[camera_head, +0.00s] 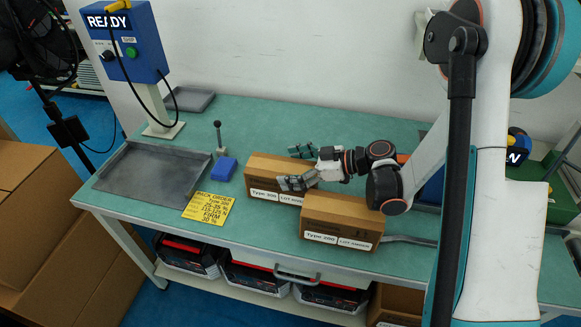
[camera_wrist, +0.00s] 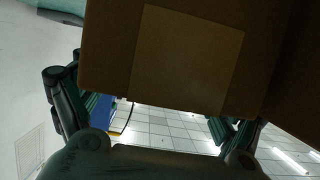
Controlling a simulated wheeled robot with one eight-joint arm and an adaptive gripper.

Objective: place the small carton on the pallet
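Two brown cartons lie on the green bench in the head view: one labelled Type 300 (camera_head: 262,169) and, nearer and to its right, one labelled Type 200 (camera_head: 335,218). I cannot tell surely which is the small carton. My gripper (camera_head: 297,167) points left over the Type 300 carton, its fingers spread apart. In the wrist view a brown carton face (camera_wrist: 185,60) fills the top, with a finger to its left and the other partly hidden by it; contact is unclear. A grey rimmed tray (camera_head: 148,174) lies empty at left; nothing is clearly a pallet.
A yellow pack order card (camera_head: 209,207) and a small blue block (camera_head: 226,168) with a lever behind lie between tray and cartons. A blue READY box (camera_head: 128,45) stands on a post. Several dark crates (camera_head: 255,275) sit under the bench. Large cardboard boxes (camera_head: 50,225) stand left.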

